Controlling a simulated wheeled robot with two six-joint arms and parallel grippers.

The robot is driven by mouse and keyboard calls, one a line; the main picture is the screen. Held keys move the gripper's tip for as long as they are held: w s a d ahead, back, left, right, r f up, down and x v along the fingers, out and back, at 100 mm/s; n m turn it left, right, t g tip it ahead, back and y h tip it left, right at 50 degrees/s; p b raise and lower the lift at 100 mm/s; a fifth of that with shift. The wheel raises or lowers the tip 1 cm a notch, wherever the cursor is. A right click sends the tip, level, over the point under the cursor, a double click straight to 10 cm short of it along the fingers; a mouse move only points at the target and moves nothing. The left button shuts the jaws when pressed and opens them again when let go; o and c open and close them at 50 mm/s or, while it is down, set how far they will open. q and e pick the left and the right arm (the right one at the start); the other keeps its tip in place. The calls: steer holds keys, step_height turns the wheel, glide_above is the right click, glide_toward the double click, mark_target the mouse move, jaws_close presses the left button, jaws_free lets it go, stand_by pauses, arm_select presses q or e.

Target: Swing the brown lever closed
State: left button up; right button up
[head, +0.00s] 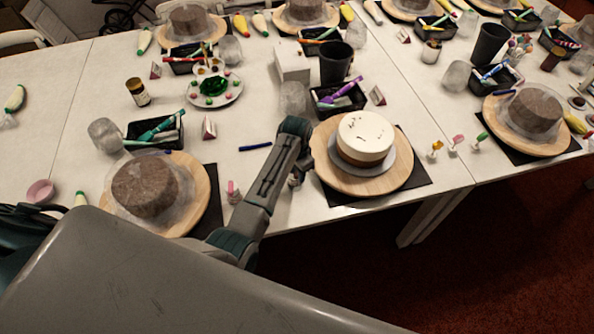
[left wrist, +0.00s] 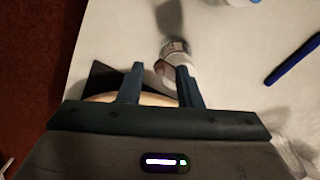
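My left arm reaches over the table, and its gripper (head: 294,180) points down beside the left edge of a round wooden turntable (head: 325,165) bearing a white-topped cake (head: 365,138). In the left wrist view the two fingers of the gripper (left wrist: 158,78) stand apart with a gap. The pale turntable rim (left wrist: 155,99) shows beyond and between them. A small white and reddish-brown piece (left wrist: 173,55) is close to the right finger; I cannot tell whether it touches or whether it is the brown lever. No lever is clear in the head view. My right gripper is not in view.
A blue pen (head: 255,146) lies left of my forearm. A second turntable (head: 198,195) with a brown cake (head: 145,186) stands to the left. A black tray (head: 338,98) and dark cup (head: 336,62) stand behind. The table's front edge is close.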

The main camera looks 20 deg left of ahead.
mark_target(297, 175)
arm_select(q)
step_height(297, 175, up, 11)
steer(key=b, duration=0.3)
steer(key=shift+f, duration=0.1)
stand_by(0.5)
